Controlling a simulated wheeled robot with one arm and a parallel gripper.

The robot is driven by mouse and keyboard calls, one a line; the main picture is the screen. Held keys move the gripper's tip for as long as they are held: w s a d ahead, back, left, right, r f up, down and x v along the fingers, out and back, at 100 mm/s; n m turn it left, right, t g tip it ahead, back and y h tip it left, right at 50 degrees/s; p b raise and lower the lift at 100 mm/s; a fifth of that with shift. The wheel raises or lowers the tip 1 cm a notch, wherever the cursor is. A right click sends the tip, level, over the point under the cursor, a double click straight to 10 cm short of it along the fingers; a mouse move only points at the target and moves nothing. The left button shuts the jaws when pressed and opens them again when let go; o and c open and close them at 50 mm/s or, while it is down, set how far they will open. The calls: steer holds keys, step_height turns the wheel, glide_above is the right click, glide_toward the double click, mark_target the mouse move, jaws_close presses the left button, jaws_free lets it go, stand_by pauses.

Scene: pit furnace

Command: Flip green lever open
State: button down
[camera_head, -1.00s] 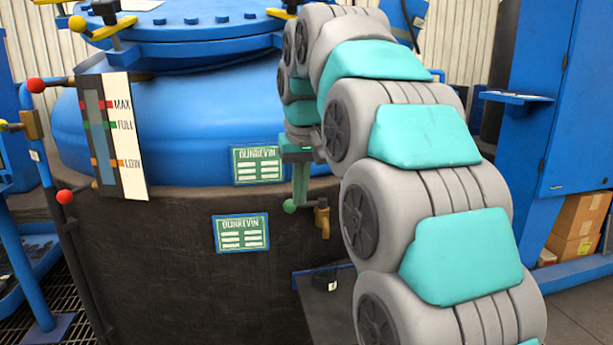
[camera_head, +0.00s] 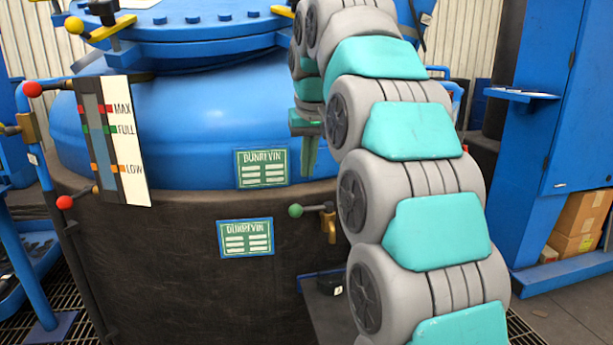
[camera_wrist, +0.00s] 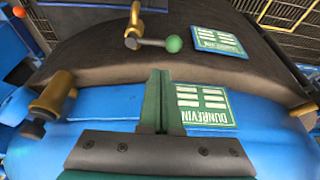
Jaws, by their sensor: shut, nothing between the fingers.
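The green lever is a rod with a green ball (camera_head: 296,210) at its left end. The rod runs roughly level to a brass valve (camera_head: 328,226) on the dark lower wall of the furnace. In the wrist view the green ball (camera_wrist: 174,44) and the brass valve (camera_wrist: 133,40) lie beyond my fingertips. My gripper (camera_head: 309,172) points down above the lever, apart from it. In the wrist view the green fingers of my gripper (camera_wrist: 158,74) are together with nothing between them.
Two green DUNREVIN plates (camera_head: 261,168) (camera_head: 245,238) are on the furnace beside the lever. A level gauge (camera_head: 112,140) and red-knobbed levers are at left. A blue cabinet (camera_head: 575,110) and cardboard boxes (camera_head: 580,225) stand at right. A dark step (camera_head: 325,300) is below the valve.

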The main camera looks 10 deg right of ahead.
mark_target(312, 209)
steer(key=x, duration=0.9)
steer(key=shift+p, duration=0.3)
